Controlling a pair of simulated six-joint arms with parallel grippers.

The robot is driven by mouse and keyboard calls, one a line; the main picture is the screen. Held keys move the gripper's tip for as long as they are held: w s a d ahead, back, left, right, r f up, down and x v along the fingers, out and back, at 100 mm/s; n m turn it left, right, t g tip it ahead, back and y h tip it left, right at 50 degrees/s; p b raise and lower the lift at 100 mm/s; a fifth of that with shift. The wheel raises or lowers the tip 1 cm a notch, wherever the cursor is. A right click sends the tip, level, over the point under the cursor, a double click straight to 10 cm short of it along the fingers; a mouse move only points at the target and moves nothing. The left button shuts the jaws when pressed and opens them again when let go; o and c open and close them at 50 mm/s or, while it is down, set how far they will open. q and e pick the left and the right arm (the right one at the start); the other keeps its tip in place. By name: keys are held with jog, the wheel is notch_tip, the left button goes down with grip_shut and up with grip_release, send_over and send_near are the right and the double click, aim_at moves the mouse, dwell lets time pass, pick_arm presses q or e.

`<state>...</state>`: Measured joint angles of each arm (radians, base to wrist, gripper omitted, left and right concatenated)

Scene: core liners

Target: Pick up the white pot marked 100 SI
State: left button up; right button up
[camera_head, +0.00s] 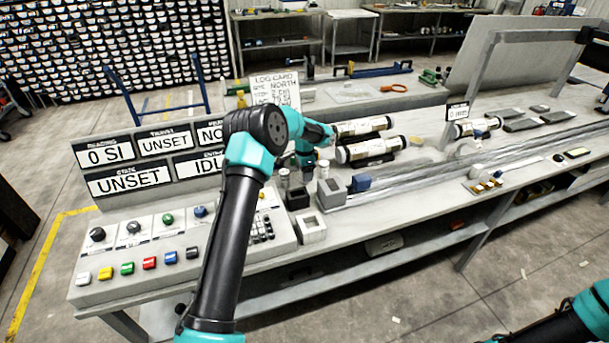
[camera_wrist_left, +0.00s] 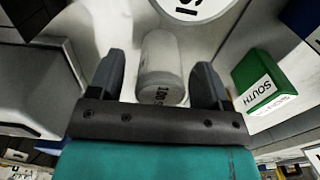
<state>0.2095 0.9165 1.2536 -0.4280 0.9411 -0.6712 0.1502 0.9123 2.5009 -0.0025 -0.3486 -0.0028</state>
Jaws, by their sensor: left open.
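The white pot (camera_wrist_left: 161,62) is a small pale cylinder, with "100" readable on its dark-lettered end in the left wrist view. My left gripper (camera_wrist_left: 158,78) is open, with one dark finger on each side of the pot and a visible gap at both sides. In the head view, my left gripper (camera_head: 305,163) is over the bench, among small grey and white blocks. Two small pale cylinders show there, one at left (camera_head: 284,177) and one at right (camera_head: 323,169); I cannot tell which is the marked pot. My right gripper is out of view.
A green block marked SOUTH (camera_wrist_left: 262,80) stands right of the fingers in the wrist view. A grey block (camera_head: 331,194) and a white hollow block (camera_head: 311,228) sit near the bench edge. A button console (camera_head: 150,262) is at left; two white cylinders (camera_head: 371,149) lie behind.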

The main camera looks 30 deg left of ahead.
pick_arm(q)
jog(key=shift+c, duration=0.5)
jog(key=c, duration=1)
jog(key=shift+o, duration=0.2)
jog(key=shift+r, duration=0.15)
notch_tip(320, 180, up, 10)
jog(key=shift+f, duration=0.1)
